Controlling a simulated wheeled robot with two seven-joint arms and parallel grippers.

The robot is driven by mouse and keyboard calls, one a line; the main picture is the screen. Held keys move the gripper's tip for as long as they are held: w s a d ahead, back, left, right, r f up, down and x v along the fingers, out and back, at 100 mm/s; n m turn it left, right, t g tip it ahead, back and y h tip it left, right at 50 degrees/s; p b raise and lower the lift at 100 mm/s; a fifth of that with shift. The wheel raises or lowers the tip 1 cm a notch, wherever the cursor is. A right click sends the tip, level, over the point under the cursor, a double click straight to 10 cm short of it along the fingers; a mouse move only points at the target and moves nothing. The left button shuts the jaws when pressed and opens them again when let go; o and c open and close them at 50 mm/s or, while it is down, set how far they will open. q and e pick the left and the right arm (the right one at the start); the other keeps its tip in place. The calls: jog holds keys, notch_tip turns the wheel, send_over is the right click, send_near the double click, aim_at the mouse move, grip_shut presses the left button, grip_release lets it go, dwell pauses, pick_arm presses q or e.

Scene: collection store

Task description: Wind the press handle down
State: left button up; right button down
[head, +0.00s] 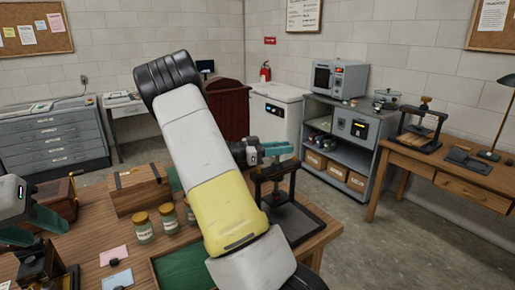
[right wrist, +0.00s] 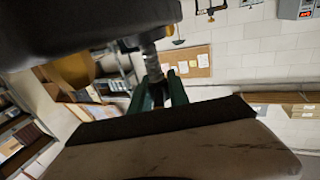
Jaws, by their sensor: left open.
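The press (head: 300,222) is a black frame with a flat dark base, near the right end of the wooden table. My right arm crosses the middle of the head view and hides part of it. My right gripper (head: 278,152), with green fingers, is at the top of the press, where the handle is mostly hidden. In the right wrist view its two fingers (right wrist: 160,95) stand apart with something dark between them; I cannot tell whether they grip it. My left gripper (head: 38,228) is open at the left edge, above the table, away from the press.
On the table (head: 90,240) are a wooden box (head: 138,192), several jars (head: 143,228), a green mat (head: 180,268), and pink (head: 114,255) and blue cards. Another press (head: 422,130) stands on the desk at right. A grey shelf unit (head: 350,150) stands behind. Floor is clear at right.

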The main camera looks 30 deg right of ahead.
jog(key=shift+m+g+y, duration=0.5)
jog(key=shift+m+g, duration=0.4)
jog(key=shift+g, duration=0.3)
jog(key=shift+s+a+m+g+y, duration=0.1)
jog(key=shift+s+m+g+y, duration=0.1)
jog(key=shift+m+g+y, duration=1)
jog(key=shift+g+h, duration=0.3)
jog(key=shift+h, duration=0.1)
jog(key=c, duration=1.3)
grip_release()
jog(key=shift+o, duration=0.2)
jog(key=v, duration=0.7)
jog(key=shift+w+a, duration=0.25)
jog(key=shift+a, duration=0.1)
